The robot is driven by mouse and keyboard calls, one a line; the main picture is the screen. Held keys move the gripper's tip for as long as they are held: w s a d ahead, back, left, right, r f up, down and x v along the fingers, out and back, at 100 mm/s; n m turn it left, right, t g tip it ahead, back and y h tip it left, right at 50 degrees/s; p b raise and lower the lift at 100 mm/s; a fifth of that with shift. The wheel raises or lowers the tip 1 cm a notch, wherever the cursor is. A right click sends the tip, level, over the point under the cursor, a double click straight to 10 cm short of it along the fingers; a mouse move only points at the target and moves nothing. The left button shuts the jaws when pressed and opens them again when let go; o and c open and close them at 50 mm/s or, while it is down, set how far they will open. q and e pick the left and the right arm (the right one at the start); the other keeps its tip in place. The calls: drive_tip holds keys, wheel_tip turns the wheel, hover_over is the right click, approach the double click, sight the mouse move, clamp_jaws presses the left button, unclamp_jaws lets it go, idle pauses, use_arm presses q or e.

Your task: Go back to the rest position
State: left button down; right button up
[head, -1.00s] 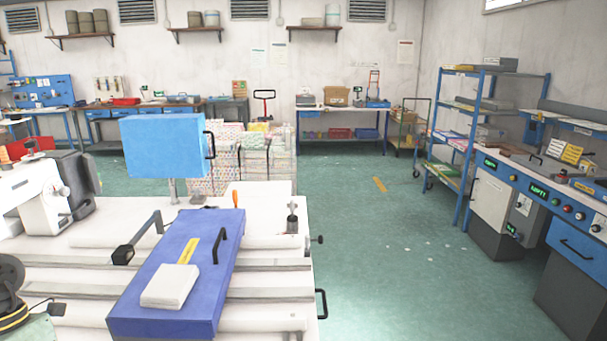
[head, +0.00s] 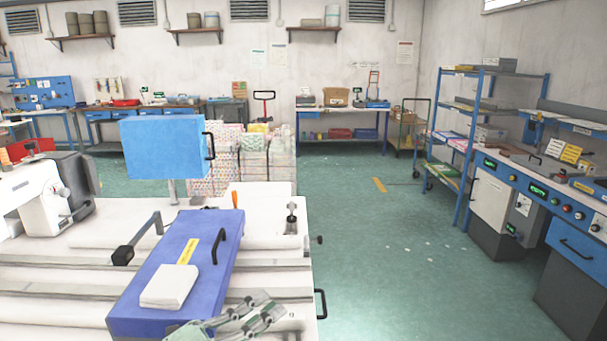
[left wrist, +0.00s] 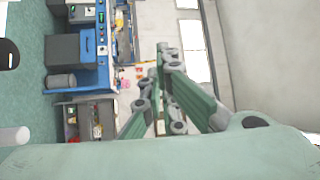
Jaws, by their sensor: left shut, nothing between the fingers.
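My left gripper (head: 264,308) shows at the bottom of the head view, low in front of the sewing table (head: 270,262), beside the near right corner of the blue box (head: 205,255). Its fingers are grey and green, shut, with nothing between them. In the left wrist view the same fingers (left wrist: 165,58) reach up the middle of the picture, and a pale surface fills the lower edge. The blue box has a black handle and carries a folded white cloth (head: 170,286). My right gripper is in neither view.
A white sewing machine (head: 38,200) stands at the left, near a blue panel (head: 165,147) on a post. Blue shelves (head: 480,130) and a control console (head: 545,195) stand at the right. Green floor (head: 390,260) between table and console is clear.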

use_arm(q)
drive_tip(key=s+a+f+n+t+y, duration=0.1)
drive_tip(key=a+f+n+t+y, duration=0.1)
drive_tip(key=a+f+n+y, duration=1.45)
drive_tip(key=s+d+f+n+g, duration=0.1)
drive_tip(key=s+f+n+g, duration=0.4)
drive_tip(key=s, duration=0.7)
drive_tip(key=s+d+f+n+g, duration=0.25)
drive_tip(key=s+f+g, duration=0.5)
drive_tip(key=s, duration=0.45)
wheel_tip(320, 180, down, 28)
drive_tip(key=s, duration=0.2)
drive_tip(key=s+a+f+g, duration=0.1)
drive_tip(key=s+a+f, duration=0.1)
drive_tip(key=s+f, duration=0.5)
drive_tip(key=s+a+f, duration=0.1)
drive_tip(key=s+f, duration=0.6)
drive_tip(key=s, duration=0.2)
drive_tip(key=shift+s+a+f+g+h, duration=0.2)
drive_tip(key=shift+a+f+g+h, duration=0.15)
drive_tip(key=shift+a+f, duration=0.05)
